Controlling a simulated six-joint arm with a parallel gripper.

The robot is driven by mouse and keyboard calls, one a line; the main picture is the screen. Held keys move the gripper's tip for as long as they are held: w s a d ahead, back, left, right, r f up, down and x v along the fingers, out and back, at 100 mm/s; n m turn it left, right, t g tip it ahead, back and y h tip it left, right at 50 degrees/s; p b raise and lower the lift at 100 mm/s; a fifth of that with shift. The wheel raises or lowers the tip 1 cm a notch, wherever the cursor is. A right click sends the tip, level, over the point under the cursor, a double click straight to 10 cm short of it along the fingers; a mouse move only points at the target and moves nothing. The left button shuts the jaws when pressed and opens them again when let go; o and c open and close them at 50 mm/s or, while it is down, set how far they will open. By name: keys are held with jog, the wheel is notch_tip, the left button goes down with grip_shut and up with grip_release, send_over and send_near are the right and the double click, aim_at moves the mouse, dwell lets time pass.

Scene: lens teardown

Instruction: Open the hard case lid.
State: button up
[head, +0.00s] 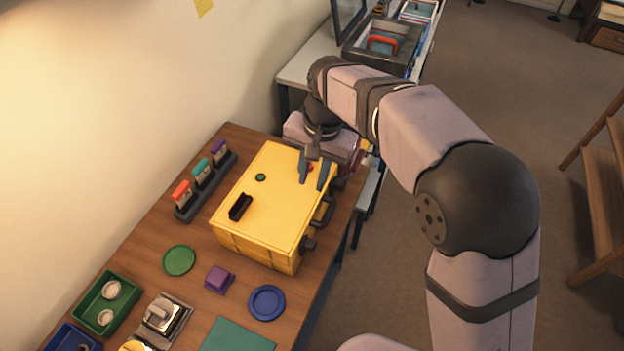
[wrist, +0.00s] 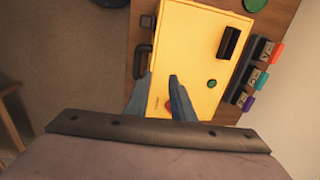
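The hard case (head: 268,205) is a yellow box with its lid shut, standing on the wooden table. A black handle and dark latches (head: 308,244) are on its right side. The lid bears a black bar (head: 240,207), a green disc (head: 260,177) and a small red piece. My gripper (head: 313,178) is over the far right part of the lid, its two blue-grey fingers apart and empty. The wrist view shows the yellow lid (wrist: 190,60), the handle (wrist: 142,61) and the fingers (wrist: 158,80) spread on either side of the red spot. I cannot tell whether the fingers touch the lid.
A rack with coloured-handled tools (head: 203,183) stands left of the case. In front lie a green disc (head: 179,260), a purple block (head: 219,279), a blue disc (head: 266,302) and a green tray (head: 105,302). Open floor (head: 400,240) lies right of the table.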

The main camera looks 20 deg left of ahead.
jog(key=shift+d+r+b, duration=0.2)
jog(key=shift+r+b, duration=0.1)
jog(key=shift+r, duration=1.2)
jog(key=shift+d+r+b, duration=0.2)
jog(key=shift+r+b, duration=0.05)
jog(key=shift+r, duration=1.2)
